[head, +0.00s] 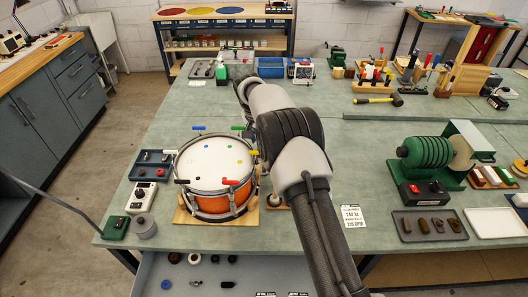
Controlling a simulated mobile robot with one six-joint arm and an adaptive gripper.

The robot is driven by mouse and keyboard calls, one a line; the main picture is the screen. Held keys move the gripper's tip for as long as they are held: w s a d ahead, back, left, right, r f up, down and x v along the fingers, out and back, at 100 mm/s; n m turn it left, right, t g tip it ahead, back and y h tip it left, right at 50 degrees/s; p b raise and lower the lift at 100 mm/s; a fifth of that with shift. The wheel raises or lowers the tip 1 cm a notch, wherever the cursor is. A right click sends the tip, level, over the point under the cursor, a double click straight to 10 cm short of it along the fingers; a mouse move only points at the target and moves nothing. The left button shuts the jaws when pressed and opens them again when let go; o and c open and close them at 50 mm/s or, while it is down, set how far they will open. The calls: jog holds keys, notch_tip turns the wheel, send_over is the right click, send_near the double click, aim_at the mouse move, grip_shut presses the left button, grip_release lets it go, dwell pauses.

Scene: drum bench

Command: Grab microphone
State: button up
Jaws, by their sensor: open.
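No microphone can be told apart clearly in the head view. A small object (273,199) on a wooden base just right of the drum is partly covered by my arm, and I cannot tell what it is. The orange snare drum (207,205) with a white head stands upright on a wooden board at the front left of the bench. My arm reaches over the bench to the right of the drum. A dark part of my gripper (250,133) shows beside the arm, near the drum's far right edge. The fingertips are hidden, and nothing is visibly held.
Coloured tuning keys lie on and around the drum. A dark tray (152,158), a white box (141,197) and a grey cylinder (144,226) stand left of it. An open drawer (225,270) juts out in front.

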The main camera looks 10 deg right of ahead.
jog(key=x, duration=0.5)
jog(key=shift+w+b, duration=0.25)
jog(key=shift+b, duration=0.15)
jog(key=shift+c, duration=0.5)
jog(key=c, duration=1.1)
